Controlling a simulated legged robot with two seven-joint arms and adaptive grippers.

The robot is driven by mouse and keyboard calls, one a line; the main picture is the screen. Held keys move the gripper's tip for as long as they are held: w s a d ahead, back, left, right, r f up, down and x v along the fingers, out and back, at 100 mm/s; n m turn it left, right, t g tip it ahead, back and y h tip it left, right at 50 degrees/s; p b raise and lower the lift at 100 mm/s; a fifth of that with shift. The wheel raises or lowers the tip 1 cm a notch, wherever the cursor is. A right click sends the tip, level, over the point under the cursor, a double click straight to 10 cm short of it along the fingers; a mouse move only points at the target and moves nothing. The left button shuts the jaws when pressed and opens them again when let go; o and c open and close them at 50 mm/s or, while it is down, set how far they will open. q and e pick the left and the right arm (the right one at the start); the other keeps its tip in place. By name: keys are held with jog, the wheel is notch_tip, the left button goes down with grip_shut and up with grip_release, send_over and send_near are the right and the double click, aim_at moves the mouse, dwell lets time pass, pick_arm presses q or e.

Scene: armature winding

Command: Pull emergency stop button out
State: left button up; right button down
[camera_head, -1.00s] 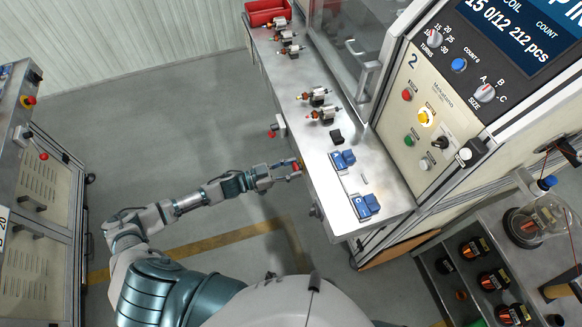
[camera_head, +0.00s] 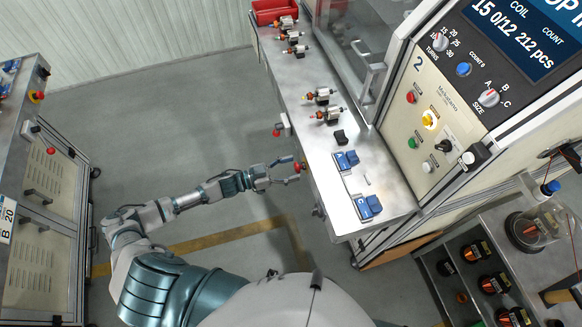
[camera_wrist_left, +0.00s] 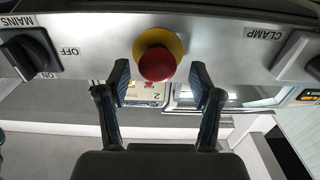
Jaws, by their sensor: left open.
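The emergency stop button is a red mushroom head (camera_wrist_left: 155,62) on a yellow collar (camera_wrist_left: 172,45), set in a grey metal panel in the left wrist view. In the head view it is a small red spot (camera_head: 299,166) on the front side of the workbench. My left gripper (camera_head: 293,173) is open in front of that side, close to the button. In the left wrist view the gripper's two fingers (camera_wrist_left: 160,86) stand to either side of the button, with gaps visible between them and the red head. My right gripper is in neither view.
A MAINS knob (camera_wrist_left: 28,52) and a CLAMP switch (camera_wrist_left: 296,55) flank the button. Another red knob (camera_head: 276,133) sticks out farther along the bench. The steel bench top (camera_head: 335,175) holds blue fixtures and several armatures. The floor left of the bench is clear.

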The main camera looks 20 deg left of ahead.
pick_arm(q)
jog(key=v, duration=1.1)
jog(key=shift+a, duration=0.3)
jog(key=shift+s+d, duration=0.1)
jog(key=shift+s, duration=0.05)
jog(key=shift+f, duration=0.15)
